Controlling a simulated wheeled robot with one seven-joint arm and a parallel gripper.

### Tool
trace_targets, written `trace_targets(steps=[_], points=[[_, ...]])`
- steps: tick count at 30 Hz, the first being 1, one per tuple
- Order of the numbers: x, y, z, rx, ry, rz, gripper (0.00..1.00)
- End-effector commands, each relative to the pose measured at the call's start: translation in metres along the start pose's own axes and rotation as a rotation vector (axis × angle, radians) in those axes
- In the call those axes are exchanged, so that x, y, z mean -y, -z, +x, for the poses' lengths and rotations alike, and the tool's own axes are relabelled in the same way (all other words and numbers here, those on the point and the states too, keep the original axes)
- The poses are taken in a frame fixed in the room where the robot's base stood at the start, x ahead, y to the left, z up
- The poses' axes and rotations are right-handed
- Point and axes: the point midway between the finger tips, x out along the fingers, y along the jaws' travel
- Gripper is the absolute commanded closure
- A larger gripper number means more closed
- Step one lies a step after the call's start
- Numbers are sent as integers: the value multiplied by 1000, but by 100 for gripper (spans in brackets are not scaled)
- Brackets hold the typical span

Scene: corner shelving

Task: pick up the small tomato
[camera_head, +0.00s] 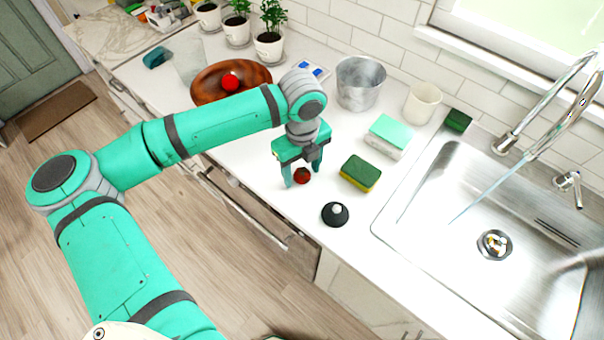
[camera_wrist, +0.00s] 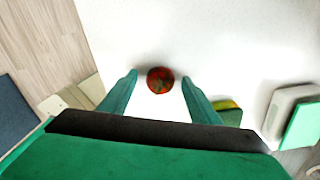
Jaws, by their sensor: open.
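The small tomato (camera_head: 302,176) is dark red and sits on the white counter near its front edge. In the wrist view the tomato (camera_wrist: 160,80) lies just past and between my two fingertips, with a gap on each side. My gripper (camera_head: 302,180) points down over it, open, with one finger on each side; it also shows in the wrist view (camera_wrist: 160,76). The fingers do not visibly touch the tomato.
A green and yellow sponge (camera_head: 360,174) lies close right of my gripper. A black knobbed object (camera_head: 335,213) is nearer the front edge. A wooden bowl (camera_head: 206,97) holds a brighter red item (camera_head: 229,82). The sink (camera_head: 480,296) is to the right.

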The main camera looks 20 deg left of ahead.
Motion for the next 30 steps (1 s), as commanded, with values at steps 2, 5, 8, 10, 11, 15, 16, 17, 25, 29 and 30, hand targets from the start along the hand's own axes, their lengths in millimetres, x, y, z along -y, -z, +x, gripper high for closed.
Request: trace_targets(steps=[2, 5, 8, 10, 11, 15, 16, 17, 25, 29, 30], points=[[0, 0, 0, 0, 0, 0, 43], [0, 0, 0, 0, 0, 0, 62], [0, 0, 0, 0, 0, 0, 86], [0, 0, 0, 0, 0, 0, 87], [0, 0, 0, 0, 0, 0, 87], [0, 0, -1, 0, 0, 0, 87], [0, 0, -1, 0, 0, 0, 87], [0, 0, -1, 0, 0, 0, 87], [0, -1, -11, 2, 0, 0, 87], [0, -1, -27, 4, -1, 0, 87], [0, -1, -34, 4, -1, 0, 87]])
